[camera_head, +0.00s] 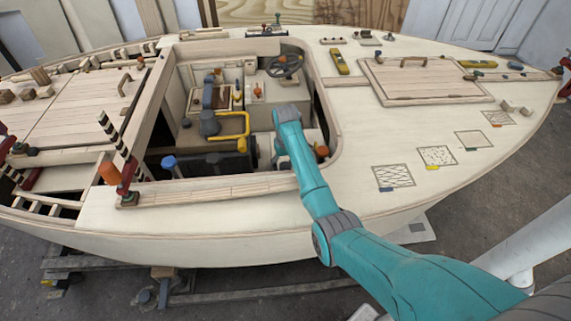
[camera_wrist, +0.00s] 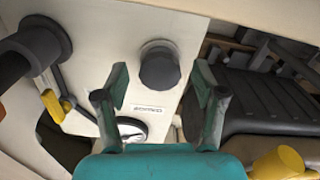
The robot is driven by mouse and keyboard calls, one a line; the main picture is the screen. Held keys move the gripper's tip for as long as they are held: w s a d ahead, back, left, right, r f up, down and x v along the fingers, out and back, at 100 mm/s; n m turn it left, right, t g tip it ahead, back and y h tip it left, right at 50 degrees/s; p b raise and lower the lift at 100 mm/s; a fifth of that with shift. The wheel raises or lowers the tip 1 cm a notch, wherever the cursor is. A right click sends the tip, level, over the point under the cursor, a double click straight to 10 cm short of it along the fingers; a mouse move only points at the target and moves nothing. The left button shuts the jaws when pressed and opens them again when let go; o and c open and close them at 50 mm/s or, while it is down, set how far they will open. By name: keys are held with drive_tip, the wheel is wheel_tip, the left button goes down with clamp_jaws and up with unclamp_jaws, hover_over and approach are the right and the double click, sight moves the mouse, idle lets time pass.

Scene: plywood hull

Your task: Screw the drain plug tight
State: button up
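In the wrist view a dark grey round plug (camera_wrist: 160,67), likely the drain plug, sits on a pale panel (camera_wrist: 118,60). A paler collar shows at its upper edge. A small label below it is too small to read. My gripper (camera_wrist: 161,78) is open, with one finger on each side of the plug in the picture. I see no finger clearly touching it, and its depth from the fingertips is hard to judge. In the head view my arm reaches into the open cockpit and hides the plug and the fingers.
In the wrist view, a thick dark pipe (camera_wrist: 30,52) and a yellow-handled lever (camera_wrist: 52,103) lie left, a round dial (camera_wrist: 130,128) below, and a black ribbed block (camera_wrist: 262,100) right. In the head view, a yellow bent pipe (camera_head: 245,124) and the cockpit's wooden edge (camera_head: 215,191) are near my arm.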

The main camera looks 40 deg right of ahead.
sight(285, 166)
drive_tip(key=shift+r, duration=0.1)
wheel_tip(285, 166, up, 12)
idle(0.5)
idle(0.5)
